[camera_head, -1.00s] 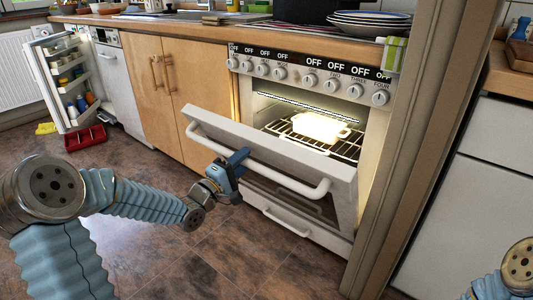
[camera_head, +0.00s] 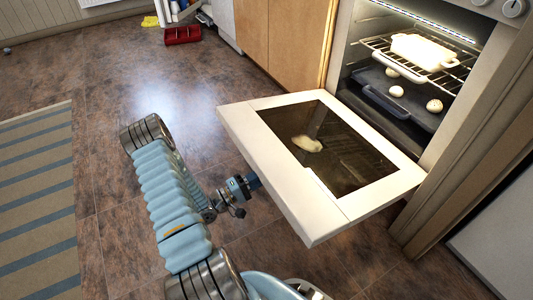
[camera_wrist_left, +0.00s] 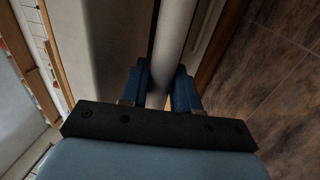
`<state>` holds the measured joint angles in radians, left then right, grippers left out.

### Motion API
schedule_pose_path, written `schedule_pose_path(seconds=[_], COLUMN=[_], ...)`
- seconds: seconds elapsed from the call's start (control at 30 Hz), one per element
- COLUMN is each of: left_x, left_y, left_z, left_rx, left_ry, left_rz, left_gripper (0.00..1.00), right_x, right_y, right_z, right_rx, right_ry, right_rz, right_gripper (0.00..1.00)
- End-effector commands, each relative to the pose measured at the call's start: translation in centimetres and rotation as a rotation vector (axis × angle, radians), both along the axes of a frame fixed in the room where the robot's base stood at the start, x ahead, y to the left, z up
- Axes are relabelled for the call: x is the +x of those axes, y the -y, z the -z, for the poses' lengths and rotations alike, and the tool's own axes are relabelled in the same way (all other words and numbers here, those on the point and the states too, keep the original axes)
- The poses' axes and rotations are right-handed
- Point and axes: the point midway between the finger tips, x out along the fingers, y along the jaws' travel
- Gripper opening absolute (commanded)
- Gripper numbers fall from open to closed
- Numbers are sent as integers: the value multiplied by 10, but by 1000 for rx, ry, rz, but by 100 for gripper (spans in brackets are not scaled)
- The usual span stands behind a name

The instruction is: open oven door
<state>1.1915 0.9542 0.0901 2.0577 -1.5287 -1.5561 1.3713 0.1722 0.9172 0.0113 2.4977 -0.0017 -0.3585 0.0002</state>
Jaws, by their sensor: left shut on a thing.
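The oven door (camera_head: 262,110), white with a dark glass window, is swung far down and lies close to level in the head view. My left gripper (camera_head: 252,181) is at the door's front edge. In the left wrist view its two blue fingers (camera_wrist_left: 160,90) are shut around the pale bar of the door handle (camera_wrist_left: 176,32). In the head view the handle is hidden below the door. The lit oven interior is open to view. My right gripper is not in view.
A white dish (camera_head: 420,50) sits on the oven rack. Several pale round pieces lie on the dark tray (camera_head: 388,100) below. A red crate (camera_head: 183,35) stands on the floor at the back. A striped rug (camera_head: 38,190) lies at the left; the floor between is clear.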

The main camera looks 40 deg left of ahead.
Motion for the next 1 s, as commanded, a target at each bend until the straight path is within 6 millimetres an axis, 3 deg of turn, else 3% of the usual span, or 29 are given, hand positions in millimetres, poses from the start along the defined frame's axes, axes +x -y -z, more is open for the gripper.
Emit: schedule_pose_path(seconds=[0.1,0.3,0.53,0.57,0.67,1.0], left_x=[5,9,9,9,9,3], left_y=[4,5,5,4,4,1], left_z=[32,67,73,73,73,75], left_rx=[-3,-2,-3,-3,-2,-2], left_ry=[10,13,15,15,13,9], left_rz=[7,7,8,8,7,3], left_gripper=[0,0,0,34,49,49], right_x=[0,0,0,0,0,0], right_y=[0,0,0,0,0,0], right_z=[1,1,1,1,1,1], right_rx=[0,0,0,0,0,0], right_ry=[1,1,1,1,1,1], right_rz=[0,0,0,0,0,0], right_gripper=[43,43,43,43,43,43])
